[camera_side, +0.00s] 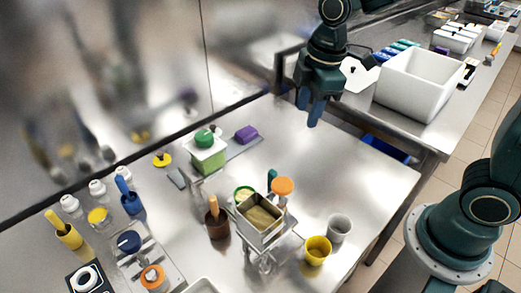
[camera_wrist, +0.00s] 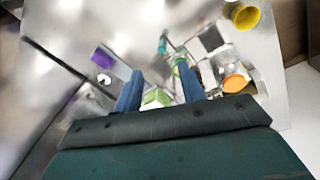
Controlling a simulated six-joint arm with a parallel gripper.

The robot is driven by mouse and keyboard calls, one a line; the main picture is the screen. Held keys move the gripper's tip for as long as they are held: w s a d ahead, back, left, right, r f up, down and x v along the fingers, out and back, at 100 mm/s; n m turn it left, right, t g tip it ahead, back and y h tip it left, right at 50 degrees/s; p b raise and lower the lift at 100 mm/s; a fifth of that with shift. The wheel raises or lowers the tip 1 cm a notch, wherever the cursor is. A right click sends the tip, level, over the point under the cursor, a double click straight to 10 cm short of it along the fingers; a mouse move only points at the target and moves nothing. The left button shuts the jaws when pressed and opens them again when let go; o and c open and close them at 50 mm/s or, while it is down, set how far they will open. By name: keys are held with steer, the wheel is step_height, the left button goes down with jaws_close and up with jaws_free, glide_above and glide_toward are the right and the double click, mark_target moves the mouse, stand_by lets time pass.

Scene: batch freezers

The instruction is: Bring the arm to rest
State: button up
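My gripper (camera_side: 310,108) hangs with its blue fingers pointing down, above the back right part of the steel table (camera_side: 355,185). Nothing is held. In the wrist view my gripper (camera_wrist: 160,88) shows two blue fingers spread apart with a clear gap. A green-lidded container (camera_wrist: 156,98) appears between them but lies well beyond the fingertips. In the side view this green container (camera_side: 207,155) stands to the left of my gripper. No object touches the fingers.
A metal pan (camera_side: 262,215) on a stand, a yellow cup (camera_side: 317,250), a grey cup (camera_side: 339,228) and an orange-lidded jar (camera_side: 283,188) stand at the middle front. A white bin (camera_side: 425,85) sits on the back right counter. The table below my gripper is clear.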

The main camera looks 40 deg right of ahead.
steer(key=s+d+r+m+t, duration=0.2)
steer(key=s+r+m, duration=0.1)
steer(key=s+m, duration=0.3)
steer(key=s+d+r+m+t, duration=0.1)
steer(key=s+d+r+m, duration=0.2)
steer(key=s+m, duration=0.3)
steer(key=shift+s+d+r+t, duration=0.2)
steer(key=shift+s+d+t, duration=0.15)
steer(key=shift+s, duration=1.95)
steer(key=shift+o, duration=0.4)
